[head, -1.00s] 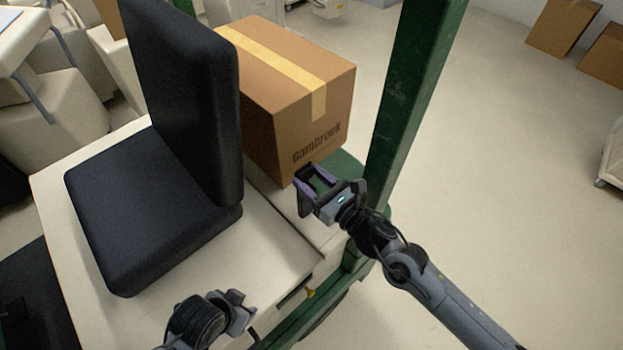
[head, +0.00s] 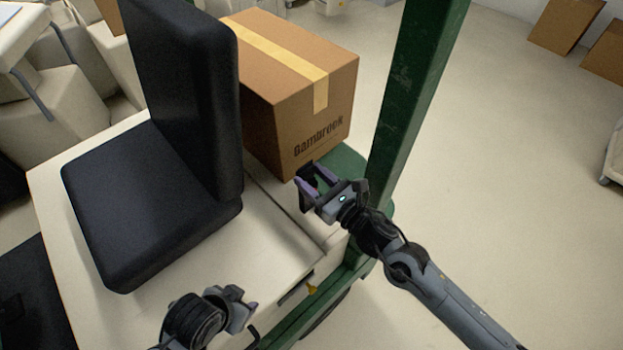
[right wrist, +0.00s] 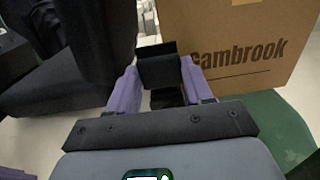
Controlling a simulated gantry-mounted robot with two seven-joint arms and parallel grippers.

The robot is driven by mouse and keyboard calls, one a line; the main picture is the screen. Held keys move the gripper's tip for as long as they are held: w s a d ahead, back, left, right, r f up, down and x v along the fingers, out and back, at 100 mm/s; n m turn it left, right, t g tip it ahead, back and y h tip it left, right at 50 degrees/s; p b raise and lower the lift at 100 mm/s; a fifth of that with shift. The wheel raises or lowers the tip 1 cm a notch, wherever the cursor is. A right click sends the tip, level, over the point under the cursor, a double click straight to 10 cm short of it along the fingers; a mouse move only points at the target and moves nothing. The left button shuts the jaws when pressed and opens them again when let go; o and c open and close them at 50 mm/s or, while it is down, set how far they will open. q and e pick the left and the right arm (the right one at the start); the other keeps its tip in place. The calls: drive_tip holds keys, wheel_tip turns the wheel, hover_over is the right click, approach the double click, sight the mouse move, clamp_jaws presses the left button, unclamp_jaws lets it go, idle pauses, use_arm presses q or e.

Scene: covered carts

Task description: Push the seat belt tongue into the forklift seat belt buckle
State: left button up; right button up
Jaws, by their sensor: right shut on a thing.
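The black seat (head: 150,215) with its upright backrest (head: 185,90) stands on the cream body (head: 265,255). My right gripper (head: 315,180) is right of the backrest, in front of the cardboard box. In the right wrist view its purple fingers (right wrist: 160,88) are shut on a small black piece (right wrist: 158,68). I cannot tell for certain whether this piece is the seat belt tongue. My left gripper (head: 246,300) is low in the head view, in front of the seat; its finger gap is unclear. I cannot make out the buckle.
The cardboard box (head: 320,110) stands behind my right gripper and also fills the upper right of the right wrist view (right wrist: 240,50). A green post (head: 415,90) rises right of it. A small yellow part (head: 312,289) is on the cream body's side. Open floor lies right.

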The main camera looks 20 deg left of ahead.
use_arm(q)
drive_tip(key=shift+f+b, duration=0.3)
drive_tip(key=shift+f, duration=0.25)
use_arm(e)
drive_tip(key=shift+s+a+f, duration=0.4)
drive_tip(key=shift+s+f, duration=0.1)
drive_tip(key=shift+f, duration=0.3)
drive_tip(key=shift+r, duration=0.2)
use_arm(q)
drive_tip(key=shift+r, duration=0.1)
use_arm(e)
drive_tip(key=shift+r, duration=0.35)
use_arm(q)
drive_tip(key=shift+r+p, duration=0.1)
drive_tip(key=shift+p, duration=0.3)
use_arm(e)
drive_tip(key=shift+r, duration=0.65)
drive_tip(key=shift+c, duration=0.4)
use_arm(q)
drive_tip(key=shift+r, duration=0.1)
use_arm(e)
drive_tip(key=shift+w+d+r, duration=0.2)
drive_tip(key=shift+w+r, duration=0.05)
drive_tip(key=shift+r, duration=0.45)
use_arm(q)
drive_tip(key=shift+p, duration=0.35)
use_arm(e)
drive_tip(key=shift+w+d, duration=0.2)
